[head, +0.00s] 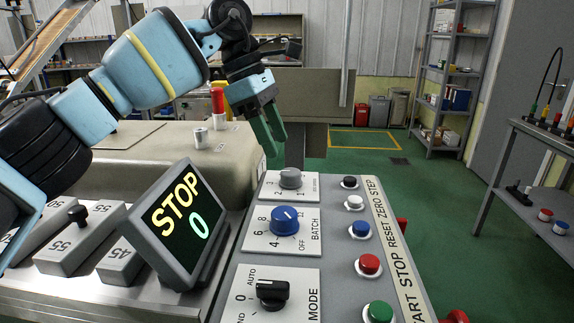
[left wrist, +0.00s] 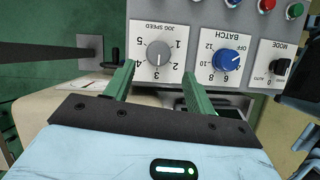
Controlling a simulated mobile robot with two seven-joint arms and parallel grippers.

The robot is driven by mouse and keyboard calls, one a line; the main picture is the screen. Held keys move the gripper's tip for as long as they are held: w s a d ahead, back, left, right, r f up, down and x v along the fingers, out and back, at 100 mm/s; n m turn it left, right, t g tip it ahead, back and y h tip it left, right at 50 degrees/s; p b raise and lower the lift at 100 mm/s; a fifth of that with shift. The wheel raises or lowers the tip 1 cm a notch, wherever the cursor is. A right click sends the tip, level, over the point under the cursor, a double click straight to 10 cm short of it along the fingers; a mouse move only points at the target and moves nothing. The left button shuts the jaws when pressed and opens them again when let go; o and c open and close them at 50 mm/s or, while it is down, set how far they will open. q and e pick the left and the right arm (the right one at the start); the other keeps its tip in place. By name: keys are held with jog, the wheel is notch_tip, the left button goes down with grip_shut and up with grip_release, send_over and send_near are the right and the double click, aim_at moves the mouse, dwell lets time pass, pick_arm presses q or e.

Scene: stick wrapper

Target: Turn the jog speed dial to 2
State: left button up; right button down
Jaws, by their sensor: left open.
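The jog speed dial (head: 290,178) is a round grey knob on a white plate at the far end of the panel in the head view. In the left wrist view the same dial (left wrist: 159,54) appears upside down, with numbers around it. Its pale mark seems to point toward the 3. My left gripper (head: 275,150) has green fingers that hang just above and beyond the dial in the head view. In the left wrist view the open fingers (left wrist: 158,72) stand either side of the dial's plate, with nothing between them. Contact with the knob is not visible. My right gripper is not in view.
The blue batch dial (head: 285,220) and black mode switch (head: 272,293) lie nearer on the panel. Push buttons, including a red one (head: 369,265), line its right side. A tilted display (head: 180,225) reading STOP 0 stands left. A red-topped post (head: 218,103) stands behind.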

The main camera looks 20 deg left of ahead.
aim_at(289, 171)
pick_arm(q)
jog(key=x, duration=0.5)
jog(key=shift+b, duration=0.3)
jog(key=shift+w+d+f, duration=0.1)
jog(key=shift+d+f, duration=0.1)
jog(key=shift+f, duration=0.35)
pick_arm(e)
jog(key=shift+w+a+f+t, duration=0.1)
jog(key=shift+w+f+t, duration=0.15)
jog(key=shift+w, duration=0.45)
pick_arm(q)
jog(key=c, duration=1)
jog(key=shift+o, duration=0.2)
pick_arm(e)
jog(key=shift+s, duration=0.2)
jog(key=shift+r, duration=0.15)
